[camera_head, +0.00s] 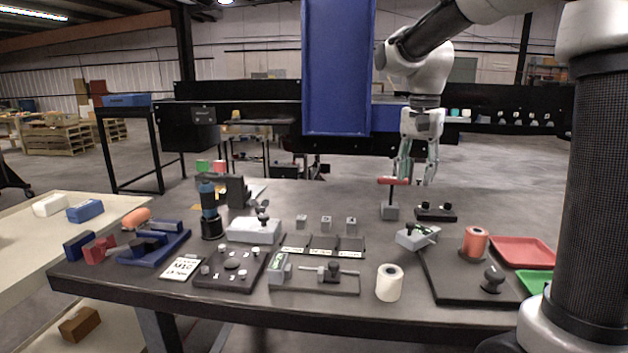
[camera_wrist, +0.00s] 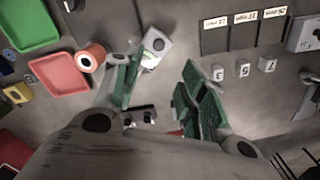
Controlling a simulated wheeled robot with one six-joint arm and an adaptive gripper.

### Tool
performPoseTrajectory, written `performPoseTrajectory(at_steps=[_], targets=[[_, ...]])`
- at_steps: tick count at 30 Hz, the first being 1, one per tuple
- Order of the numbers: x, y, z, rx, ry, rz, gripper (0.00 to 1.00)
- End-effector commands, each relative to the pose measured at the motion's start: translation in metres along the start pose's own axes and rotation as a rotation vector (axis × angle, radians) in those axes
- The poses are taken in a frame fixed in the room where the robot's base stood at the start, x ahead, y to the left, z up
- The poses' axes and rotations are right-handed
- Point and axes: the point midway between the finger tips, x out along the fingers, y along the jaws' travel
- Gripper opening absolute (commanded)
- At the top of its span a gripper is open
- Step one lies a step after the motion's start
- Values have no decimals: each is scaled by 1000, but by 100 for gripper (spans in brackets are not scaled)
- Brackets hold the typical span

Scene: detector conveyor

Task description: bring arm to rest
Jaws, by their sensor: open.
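My gripper (camera_head: 416,172) hangs from my arm over the back right part of the grey work table (camera_head: 330,192), fingers pointing down. It is open, with nothing visible between its green-padded fingers. In the wrist view, my gripper (camera_wrist: 160,88) shows its two fingers spread apart above the table surface. A red-handled grey block (camera_head: 391,208) stands just left of and below the fingers in the head view. A black base with two dark knobs (camera_head: 436,212) sits below and right of them; it also shows in the wrist view (camera_wrist: 139,116).
A tilted grey-white device (camera_head: 417,237), an orange roll (camera_head: 475,242), a red tray (camera_head: 522,252) and a green tray (camera_head: 534,281) lie at the right. A white roll (camera_head: 389,283) stands at the front. Several fixtures crowd the left. A blue panel (camera_head: 337,68) rises behind the table.

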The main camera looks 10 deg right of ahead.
Motion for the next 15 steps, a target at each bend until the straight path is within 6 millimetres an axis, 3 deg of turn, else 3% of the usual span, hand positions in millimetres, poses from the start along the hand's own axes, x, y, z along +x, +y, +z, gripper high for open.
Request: performPoseTrajectory(at_steps=[3, 6, 15], targets=[[3, -3, -2, -117, 12, -13, 42], [24, 7, 6, -282, 3, -3, 42], [39, 92, 68, -696, 100, -56, 42]])
